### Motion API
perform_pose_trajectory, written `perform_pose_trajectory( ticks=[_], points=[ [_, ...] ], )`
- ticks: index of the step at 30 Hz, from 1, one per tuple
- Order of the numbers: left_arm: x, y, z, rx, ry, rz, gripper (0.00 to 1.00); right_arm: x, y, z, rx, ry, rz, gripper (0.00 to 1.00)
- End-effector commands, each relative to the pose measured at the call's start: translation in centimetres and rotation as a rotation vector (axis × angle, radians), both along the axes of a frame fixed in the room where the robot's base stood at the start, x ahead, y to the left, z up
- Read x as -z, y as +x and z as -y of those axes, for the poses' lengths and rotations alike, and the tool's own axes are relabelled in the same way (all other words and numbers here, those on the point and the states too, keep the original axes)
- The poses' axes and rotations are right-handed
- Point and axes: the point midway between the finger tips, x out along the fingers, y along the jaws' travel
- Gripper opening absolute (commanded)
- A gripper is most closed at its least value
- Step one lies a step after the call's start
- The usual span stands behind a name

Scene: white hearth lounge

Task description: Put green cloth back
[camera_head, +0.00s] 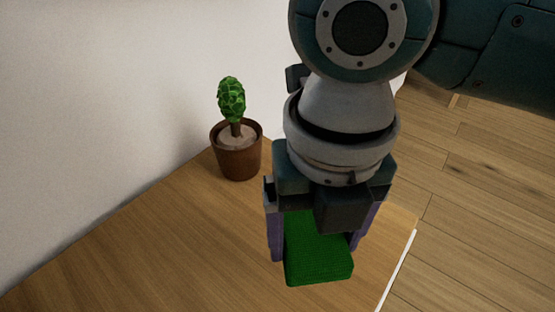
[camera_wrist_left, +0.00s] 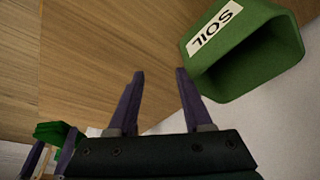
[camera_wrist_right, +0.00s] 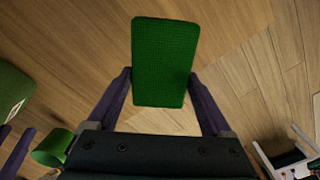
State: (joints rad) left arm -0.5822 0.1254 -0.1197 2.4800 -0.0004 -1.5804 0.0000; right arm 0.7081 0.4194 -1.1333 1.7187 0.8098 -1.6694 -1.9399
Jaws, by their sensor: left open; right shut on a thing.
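The green cloth (camera_head: 318,255) looks like a flat, thick rectangular pad. My right gripper (camera_head: 317,245) points down with a purple finger on each side of the cloth and is shut on it. In the right wrist view the cloth (camera_wrist_right: 165,62) extends out past the fingertips. It is over the wooden tabletop (camera_head: 150,245) near its right edge; I cannot tell whether it touches the wood. My left gripper (camera_wrist_left: 160,73) is open and empty, near a green container marked SOIL (camera_wrist_left: 240,50). The left gripper does not show in the head view.
A potted plant (camera_head: 238,155) in a brown pot stands at the back of the tabletop, by the white wall (camera_head: 120,90). The left part of the tabletop is clear. A green cup-like object (camera_wrist_right: 52,148) shows at the lower left of the right wrist view.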

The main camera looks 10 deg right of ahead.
Motion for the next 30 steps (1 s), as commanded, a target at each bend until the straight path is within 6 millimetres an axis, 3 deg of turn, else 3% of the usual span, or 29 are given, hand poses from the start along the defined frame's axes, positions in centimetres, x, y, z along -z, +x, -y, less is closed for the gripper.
perform_pose_trajectory(
  ticks=[1, 3, 13, 18, 30],
  points=[
    [1.6, 0.0, 0.0, 0.001, 0.001, -0.001, 0.5, 2.3, -0.1, 0.0, 0.002, 0.0, -0.003, 0.4],
    [2.5, 0.0, 0.0, 0.001, 0.001, -0.001, 0.5, 3.9, 0.0, 0.0, 0.001, -0.001, -0.001, 0.4],
    [4.0, 0.0, 0.0, 0.0, 0.0, 0.0, 0.5, 6.9, 0.0, 0.0, 0.0, 0.0, 0.001, 0.4],
    [5.8, 0.0, 0.1, -0.002, -0.004, 0.0, 0.5, 9.9, 0.0, 0.0, 0.002, 0.0, 0.0, 0.4],
    [5.9, 0.1, 0.3, -0.006, -0.011, 0.002, 0.5, 10.4, 0.0, 0.0, 0.001, 0.0, 0.001, 0.4]
  ],
)
